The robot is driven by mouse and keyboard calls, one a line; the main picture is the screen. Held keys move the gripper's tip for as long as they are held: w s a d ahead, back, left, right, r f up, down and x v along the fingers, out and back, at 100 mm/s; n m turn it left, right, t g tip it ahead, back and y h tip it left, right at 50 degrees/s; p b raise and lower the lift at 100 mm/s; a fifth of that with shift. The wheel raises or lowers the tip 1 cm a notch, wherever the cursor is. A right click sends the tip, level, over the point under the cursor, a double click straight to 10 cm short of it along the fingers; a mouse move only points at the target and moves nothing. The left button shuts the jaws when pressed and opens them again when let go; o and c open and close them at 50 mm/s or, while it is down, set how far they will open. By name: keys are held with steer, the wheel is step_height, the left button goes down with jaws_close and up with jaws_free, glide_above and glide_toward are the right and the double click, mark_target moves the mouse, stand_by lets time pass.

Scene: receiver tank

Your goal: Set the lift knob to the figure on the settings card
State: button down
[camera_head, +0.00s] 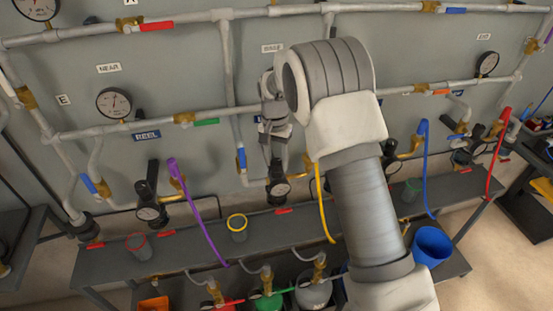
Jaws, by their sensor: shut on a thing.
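My gripper (274,143) reaches down in front of the grey panel, just above the middle dark regulator (278,189) with its round dial. Its jaws are closed on what appears to be the dark knob at the top of that regulator; the fingers hide most of the knob. A blue label behind my gripper is mostly covered, so I cannot read whether it says lift. The dial's figures are too small to read. I cannot make out a settings card in this view.
A similar regulator (150,212) stands left, below the REEL label (146,135). Pipes and gauges cover the panel. A purple hose (196,206), a yellow hose (323,210) and a blue hose (426,165) hang over the dark bench (110,262). A blue bucket (432,246) stands right.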

mark_target(277, 160)
steer(key=m, duration=0.5)
steer(key=shift+m+p, duration=0.35)
steer(key=shift+m, duration=0.05)
steer(key=m+p, duration=0.1)
steer(key=m, duration=0.4)
stand_by(0.4)
steer(key=shift+c, duration=1.8)
jaws_free()
step_height(277, 160, up, 17)
steer(key=shift+w+r, duration=0.2)
steer(key=shift+w, duration=0.1)
steer(key=shift+r, duration=0.1)
